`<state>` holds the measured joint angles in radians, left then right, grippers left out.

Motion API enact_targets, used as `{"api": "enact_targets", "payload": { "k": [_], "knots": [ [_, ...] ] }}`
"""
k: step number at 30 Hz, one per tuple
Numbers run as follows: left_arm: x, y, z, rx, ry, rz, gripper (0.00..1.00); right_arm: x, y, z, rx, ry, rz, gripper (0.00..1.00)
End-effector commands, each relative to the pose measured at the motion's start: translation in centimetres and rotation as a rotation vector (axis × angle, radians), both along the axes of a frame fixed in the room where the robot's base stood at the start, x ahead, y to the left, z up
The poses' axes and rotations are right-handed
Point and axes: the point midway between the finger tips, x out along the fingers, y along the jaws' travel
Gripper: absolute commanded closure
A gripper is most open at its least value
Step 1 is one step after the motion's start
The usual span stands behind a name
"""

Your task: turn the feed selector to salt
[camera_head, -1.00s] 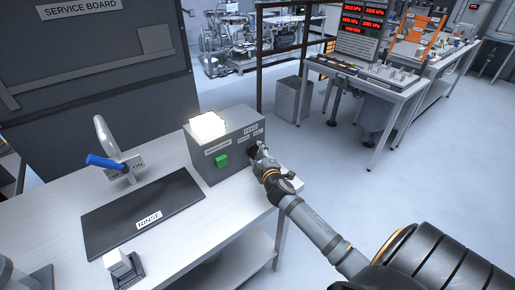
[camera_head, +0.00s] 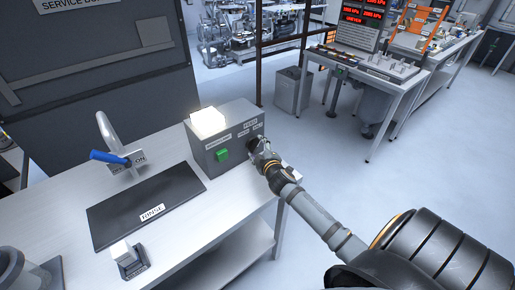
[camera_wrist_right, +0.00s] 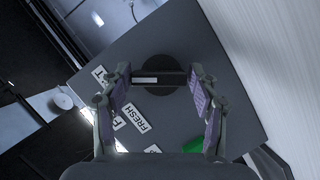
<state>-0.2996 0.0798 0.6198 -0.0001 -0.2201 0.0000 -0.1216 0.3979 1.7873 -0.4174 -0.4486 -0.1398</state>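The feed selector (camera_wrist_right: 172,62) is a dark round knob with a raised bar on the grey box (camera_head: 224,125). In the right wrist view, the bar's white mark is at its left end. A FRESH label (camera_wrist_right: 137,118) lies below it; another label (camera_wrist_right: 100,76), ending in T, is partly hidden by a finger. My right gripper (camera_wrist_right: 160,82) is open, its fingertips on either side of the bar, with small gaps apparent. In the head view, my right gripper (camera_head: 257,147) is at the box's right front and hides most of the knob. My left gripper is out of view.
The box has a lit lamp (camera_head: 207,122) on top and a green button (camera_head: 221,154). A dark RINSE mat (camera_head: 180,188), a tap with a blue lever (camera_head: 108,157) and a small switch block (camera_head: 128,258) are on the white bench (camera_head: 215,212).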

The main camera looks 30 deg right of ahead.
Motion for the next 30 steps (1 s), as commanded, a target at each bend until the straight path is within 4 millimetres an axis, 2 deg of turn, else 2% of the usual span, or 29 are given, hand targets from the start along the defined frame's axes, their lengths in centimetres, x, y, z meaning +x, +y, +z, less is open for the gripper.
{"api": "enact_targets", "payload": {
  "k": [1, 3, 14, 17, 24, 30],
  "knots": [
    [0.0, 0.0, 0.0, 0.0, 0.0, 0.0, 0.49, 0.0, 0.0, 0.0, -0.001, 0.0, 0.0, 0.29],
    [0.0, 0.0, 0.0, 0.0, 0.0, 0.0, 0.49, 0.0, 0.0, 0.0, -0.001, 0.0, 0.0, 0.21],
    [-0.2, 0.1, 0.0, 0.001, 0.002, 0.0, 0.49, -0.4, 0.1, 0.1, -0.005, 0.0, 0.001, 0.21],
    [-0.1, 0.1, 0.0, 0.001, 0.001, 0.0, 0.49, -1.9, 0.5, 0.4, -0.008, 0.001, 0.003, 0.21],
    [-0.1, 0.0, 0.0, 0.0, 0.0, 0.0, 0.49, -7.5, 1.9, 1.7, -0.007, 0.004, 0.004, 0.21],
    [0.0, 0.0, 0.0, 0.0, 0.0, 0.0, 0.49, -10.6, 2.6, 2.5, -0.005, 0.002, 0.002, 0.21]
  ]
}}
